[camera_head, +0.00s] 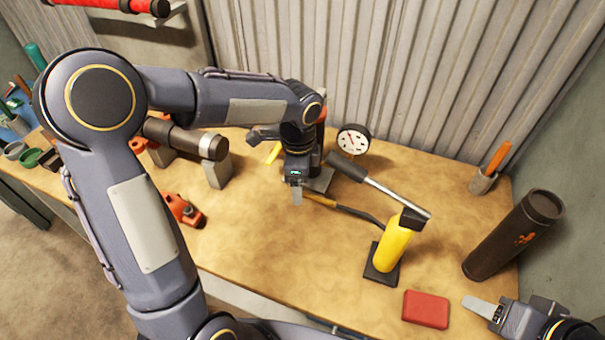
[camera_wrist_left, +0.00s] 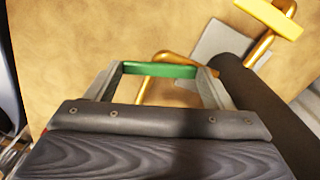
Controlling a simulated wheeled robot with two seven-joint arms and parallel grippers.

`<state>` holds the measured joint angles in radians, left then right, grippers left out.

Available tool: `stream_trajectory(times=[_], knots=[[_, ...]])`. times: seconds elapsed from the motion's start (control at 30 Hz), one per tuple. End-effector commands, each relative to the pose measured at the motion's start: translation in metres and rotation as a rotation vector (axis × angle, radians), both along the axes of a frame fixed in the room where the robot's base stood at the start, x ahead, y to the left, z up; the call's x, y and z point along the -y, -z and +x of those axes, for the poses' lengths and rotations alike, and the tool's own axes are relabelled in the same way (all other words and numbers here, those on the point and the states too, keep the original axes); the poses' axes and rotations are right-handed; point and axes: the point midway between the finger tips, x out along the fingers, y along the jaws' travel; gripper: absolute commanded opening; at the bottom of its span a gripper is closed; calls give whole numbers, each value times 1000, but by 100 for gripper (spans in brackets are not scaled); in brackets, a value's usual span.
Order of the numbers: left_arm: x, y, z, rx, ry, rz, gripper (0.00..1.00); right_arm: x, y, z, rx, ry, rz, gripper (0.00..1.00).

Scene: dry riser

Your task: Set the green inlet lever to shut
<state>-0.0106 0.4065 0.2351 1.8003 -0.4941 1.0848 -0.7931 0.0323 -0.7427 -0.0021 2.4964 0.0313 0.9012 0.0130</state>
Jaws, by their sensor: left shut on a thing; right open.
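The green inlet lever (camera_wrist_left: 160,69) shows in the left wrist view as a green bar spanning the gap between my left gripper's fingertips. My left gripper (camera_wrist_left: 160,75) is shut on it, one finger at each end. In the head view my left gripper (camera_head: 297,192) points down over the middle of the bench, and the green lever is hidden there. Brass pipe (camera_wrist_left: 145,90) runs beside and below the lever in the wrist view. My right gripper (camera_head: 483,306) is open and empty at the lower right of the head view, near the bench's front edge.
A yellow lever (camera_wrist_left: 270,18) and a dark pipe (camera_wrist_left: 255,95) lie close to my left gripper. On the bench (camera_head: 260,240) stand a pressure gauge (camera_head: 353,140), a yellow pump (camera_head: 390,248) with a long handle, a dark cylinder (camera_head: 514,235) and a red box (camera_head: 426,309).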

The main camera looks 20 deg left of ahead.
Motion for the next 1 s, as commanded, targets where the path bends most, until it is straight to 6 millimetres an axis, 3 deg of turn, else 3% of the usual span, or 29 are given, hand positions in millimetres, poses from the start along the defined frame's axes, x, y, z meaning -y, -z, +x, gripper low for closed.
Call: stream_trajectory(times=[0.4,1.0], knots=[[-8,-2,-1,1,261,-2,34,0,-13,0,0,0,0,47],[-10,-1,-1,2,334,-1,34,0,-15,0,0,0,0,47]])
